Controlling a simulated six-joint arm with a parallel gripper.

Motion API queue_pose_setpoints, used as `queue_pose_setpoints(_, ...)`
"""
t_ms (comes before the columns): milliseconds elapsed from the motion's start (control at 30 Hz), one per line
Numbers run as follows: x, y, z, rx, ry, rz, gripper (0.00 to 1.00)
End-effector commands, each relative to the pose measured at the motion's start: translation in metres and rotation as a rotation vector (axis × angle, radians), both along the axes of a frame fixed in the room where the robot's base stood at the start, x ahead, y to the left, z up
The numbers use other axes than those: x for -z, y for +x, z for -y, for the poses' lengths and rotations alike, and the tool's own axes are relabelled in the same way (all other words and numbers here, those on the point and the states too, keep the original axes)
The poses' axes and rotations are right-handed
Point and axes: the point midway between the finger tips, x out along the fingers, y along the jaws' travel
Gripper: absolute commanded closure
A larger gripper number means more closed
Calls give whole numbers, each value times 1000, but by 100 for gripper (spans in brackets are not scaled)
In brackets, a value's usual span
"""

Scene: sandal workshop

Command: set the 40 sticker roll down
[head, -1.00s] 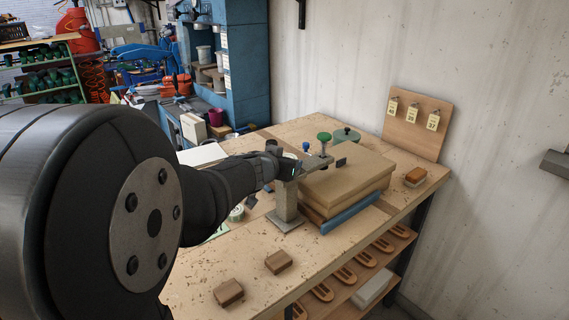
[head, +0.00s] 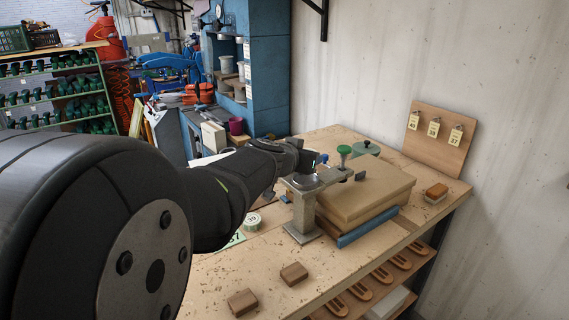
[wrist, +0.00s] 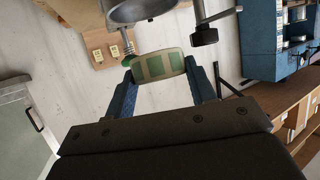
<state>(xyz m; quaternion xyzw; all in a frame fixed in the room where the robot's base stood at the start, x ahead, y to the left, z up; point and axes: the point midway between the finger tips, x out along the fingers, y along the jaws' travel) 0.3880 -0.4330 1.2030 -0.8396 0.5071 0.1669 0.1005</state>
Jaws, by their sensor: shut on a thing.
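The sticker roll (wrist: 160,65), pale with green label patches, is between my gripper's two blue fingers in the wrist view. My gripper (wrist: 164,86) is shut on it. The number on the roll cannot be read. In the head view my gripper (head: 318,164) is over the bench, close to the grey metal stand, and the held roll is mostly hidden there. Another roll (head: 252,222), white and green and seemingly marked 39, lies on the bench to the left of the stand.
The metal stand (head: 303,225) with a green-knobbed arm rises beside stacked tan boards (head: 365,192). Two brown blocks (head: 294,273) lie near the front edge. A board with number tags (head: 437,138) leans at the wall. Bare bench (head: 350,255) shows in front.

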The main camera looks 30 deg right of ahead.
Motion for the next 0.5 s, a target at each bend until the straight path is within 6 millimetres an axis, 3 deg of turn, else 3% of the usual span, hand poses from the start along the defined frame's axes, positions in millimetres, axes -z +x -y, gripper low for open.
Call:
queue_pose_setpoints(300, -37, 0, 0, 2, -2, 3, 76)
queue_pose_setpoints(500, -48, 2, -2, -5, -1, 1, 76)
